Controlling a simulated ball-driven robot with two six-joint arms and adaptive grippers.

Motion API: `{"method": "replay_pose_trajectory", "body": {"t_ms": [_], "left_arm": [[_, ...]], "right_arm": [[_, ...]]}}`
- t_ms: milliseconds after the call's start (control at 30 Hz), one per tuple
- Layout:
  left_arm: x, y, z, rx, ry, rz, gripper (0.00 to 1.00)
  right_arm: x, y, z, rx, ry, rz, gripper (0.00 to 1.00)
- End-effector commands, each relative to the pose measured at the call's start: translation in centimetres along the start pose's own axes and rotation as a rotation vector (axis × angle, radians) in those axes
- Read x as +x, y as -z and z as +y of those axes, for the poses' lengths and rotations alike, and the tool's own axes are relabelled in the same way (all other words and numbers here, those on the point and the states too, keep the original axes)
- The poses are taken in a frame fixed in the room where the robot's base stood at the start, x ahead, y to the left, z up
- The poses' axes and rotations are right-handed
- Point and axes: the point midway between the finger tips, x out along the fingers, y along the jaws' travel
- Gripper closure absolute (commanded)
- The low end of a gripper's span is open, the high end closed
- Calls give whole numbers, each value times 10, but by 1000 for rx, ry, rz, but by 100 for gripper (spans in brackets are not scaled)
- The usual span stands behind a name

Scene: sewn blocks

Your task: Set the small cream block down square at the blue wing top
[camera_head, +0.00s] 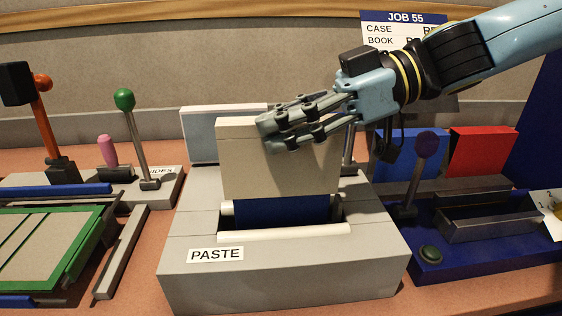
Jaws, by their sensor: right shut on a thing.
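A cream block (267,172) stands upright over the grey machine labelled PASTE (185,284). My right gripper (268,134) reaches in from the upper right and is shut on the cream block near its top edge; its fingers hide part of the block's upper right. A dark blue piece (282,211) shows directly under the block, between two pale rollers in the machine's opening. I cannot tell whether the block touches it. A blue panel (402,178) stands to the right, behind the machine. My left gripper is not in view.
A red panel (482,152) stands beside the blue panel. A blue base with a grey trough (490,226) and a purple-knobbed lever (426,146) lies right. A green-knobbed lever (124,98) and a green-framed board (40,245) lie left. A grey panel (213,137) stands behind the block.

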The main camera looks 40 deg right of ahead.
Motion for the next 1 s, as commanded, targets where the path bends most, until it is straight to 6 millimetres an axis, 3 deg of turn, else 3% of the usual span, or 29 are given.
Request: {"method": "replay_pose_trajectory", "body": {"t_ms": [200, 467, 767, 800, 1000], "left_arm": [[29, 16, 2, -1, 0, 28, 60], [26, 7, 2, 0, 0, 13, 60], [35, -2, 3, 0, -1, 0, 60], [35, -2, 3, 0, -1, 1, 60], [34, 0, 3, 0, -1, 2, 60]], "right_arm": [[11, -30, 0, 1, 1, 1, 100], [10, -26, 0, -1, 1, 1, 100], [13, -36, 0, 0, 1, 1, 100], [13, -37, 0, 0, 0, 0, 73], [13, -35, 0, 0, 0, 0, 51]]}}
